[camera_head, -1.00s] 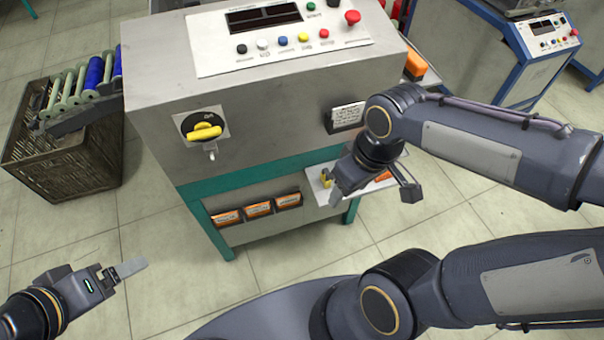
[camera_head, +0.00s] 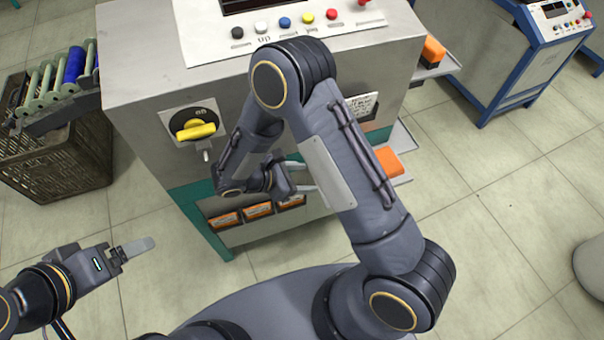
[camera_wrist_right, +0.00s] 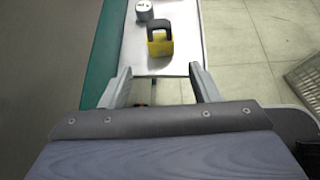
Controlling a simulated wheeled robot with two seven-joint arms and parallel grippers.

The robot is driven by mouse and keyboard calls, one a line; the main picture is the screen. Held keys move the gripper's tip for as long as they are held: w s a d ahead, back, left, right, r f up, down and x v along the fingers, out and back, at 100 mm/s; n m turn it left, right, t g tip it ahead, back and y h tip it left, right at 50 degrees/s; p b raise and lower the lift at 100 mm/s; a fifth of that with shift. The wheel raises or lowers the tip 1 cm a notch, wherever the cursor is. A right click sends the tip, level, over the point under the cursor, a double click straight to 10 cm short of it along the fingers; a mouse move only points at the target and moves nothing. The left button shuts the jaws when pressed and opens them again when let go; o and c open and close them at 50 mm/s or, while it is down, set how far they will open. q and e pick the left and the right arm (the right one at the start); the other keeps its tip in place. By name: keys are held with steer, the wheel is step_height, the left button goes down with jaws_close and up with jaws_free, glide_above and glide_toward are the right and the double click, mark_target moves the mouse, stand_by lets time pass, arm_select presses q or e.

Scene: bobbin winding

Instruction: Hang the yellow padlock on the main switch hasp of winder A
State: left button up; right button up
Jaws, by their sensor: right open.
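In the right wrist view, the yellow padlock (camera_wrist_right: 160,44) with its dark shackle sits on a metal shelf (camera_wrist_right: 180,65), ahead of the fingers and between their lines. My right gripper (camera_wrist_right: 160,80) is open and empty, apart from the padlock. In the head view, my right gripper (camera_head: 308,178) is beside the winder's front, and my arm hides the padlock. The main switch (camera_head: 193,124) has a black dial and yellow handle, with a small pale hasp (camera_head: 206,155) below it. My left gripper (camera_head: 133,249) is low at left, away from the winder; its finger gap is unclear.
A small grey-white round object (camera_wrist_right: 144,10) stands beyond the padlock on the shelf. Orange boxes (camera_head: 257,210) line the winder's (camera_head: 140,75) lower front. A dark crate (camera_head: 60,160) with spools stands at left. Floor between the left gripper and winder is clear.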

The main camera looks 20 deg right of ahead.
steer(key=b+x, duration=0.2)
steer(key=x, duration=0.5)
steer(key=shift+s+a+f+b, duration=0.1)
steer(key=shift+a+b, duration=0.05)
steer(key=shift+b, duration=0.2)
steer(key=shift+b+x, duration=0.5)
steer(key=shift+x, duration=0.55)
steer(key=shift+c, duration=0.5)
steer(key=c, duration=0.9)
steer(key=shift+r+p, duration=1.8)
steer(key=shift+r, duration=0.85)
